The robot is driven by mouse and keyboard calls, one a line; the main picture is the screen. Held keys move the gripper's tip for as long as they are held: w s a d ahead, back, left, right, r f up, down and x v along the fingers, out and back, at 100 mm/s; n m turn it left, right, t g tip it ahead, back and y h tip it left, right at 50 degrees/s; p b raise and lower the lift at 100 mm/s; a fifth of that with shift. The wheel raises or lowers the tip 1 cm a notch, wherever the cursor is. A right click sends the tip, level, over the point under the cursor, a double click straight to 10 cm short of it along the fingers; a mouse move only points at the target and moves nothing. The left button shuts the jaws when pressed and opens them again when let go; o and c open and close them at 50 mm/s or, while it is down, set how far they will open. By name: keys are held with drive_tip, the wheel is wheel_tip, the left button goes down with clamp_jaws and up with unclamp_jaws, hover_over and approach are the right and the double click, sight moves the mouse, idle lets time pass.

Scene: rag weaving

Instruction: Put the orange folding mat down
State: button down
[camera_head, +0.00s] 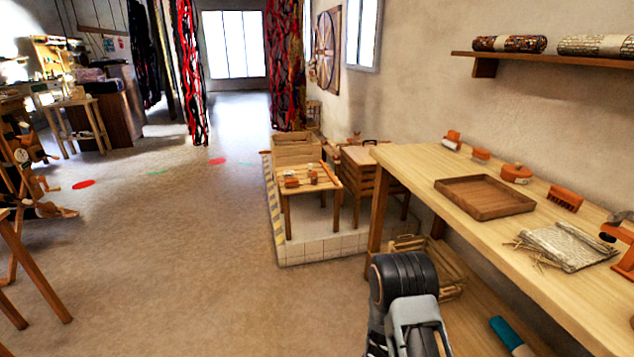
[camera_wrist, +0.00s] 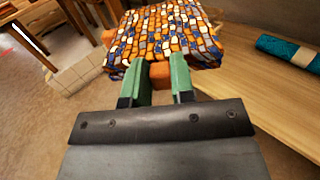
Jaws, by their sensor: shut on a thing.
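The orange folding mat (camera_wrist: 165,32), patterned in orange, blue and white patches, is at the top of the wrist view. My gripper (camera_wrist: 159,70) has its two green fingers shut on it, with a plain orange part (camera_wrist: 160,74) showing between the fingers. The mat is held out past the fingertips. Its far side and underside are hidden. In the head view my arm shows at the bottom, but the fingers and the mat cannot be made out there.
A teal roll (camera_wrist: 287,48) lies on the lower wooden shelf (camera_wrist: 225,88). A small table (camera_head: 308,183) stands on a tiled platform (camera_head: 318,248).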

drive_tip(key=a+r+n+t+y, duration=0.15)
drive_tip(key=a+r+y, duration=0.35)
drive_tip(key=r, duration=0.6)
wheel_tip(320, 180, up, 35)
drive_tip(key=a+h+p, duration=0.1)
drive_tip(key=p, duration=2.9)
drive_tip(key=shift+w+n+p, duration=0.35)
drive_tip(key=shift+n+p, duration=0.05)
drive_tip(key=shift+n, duration=0.05)
drive_tip(key=shift+w+r, duration=0.1)
